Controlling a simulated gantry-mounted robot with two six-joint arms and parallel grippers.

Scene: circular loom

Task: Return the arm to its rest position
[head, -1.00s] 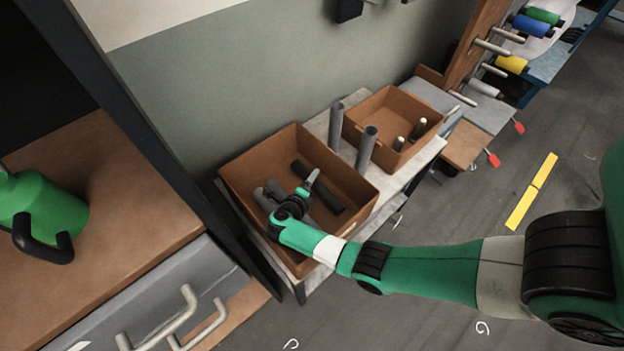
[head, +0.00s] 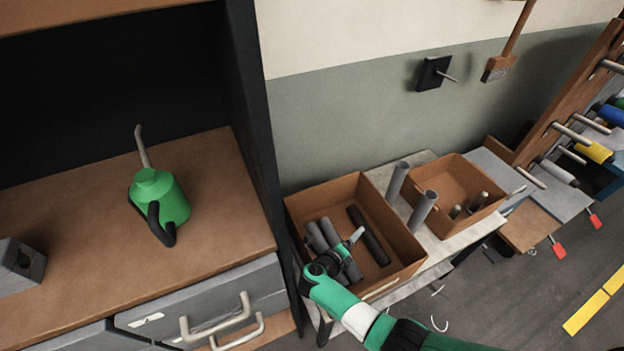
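My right arm comes in from the lower right, and its gripper (head: 356,238) is over the near part of the left brown bin (head: 297,222). Several dark grey tubes (head: 368,234) lie in that bin, below and beside the gripper. The light fingertips look close together, but I cannot tell whether they are open or shut. I see nothing clearly held. The gripper and wrist hide part of the bin's near side and some tubes. My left gripper is not in view.
Two grey tubes stand upright (head: 423,210) between the left bin and a second brown bin (head: 440,168) holding short pegs. A green oil can (head: 172,200) stands on the wooden shelf at left. A rack with colored spools (head: 594,152) is at far right. Open floor (head: 520,310) lies at lower right.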

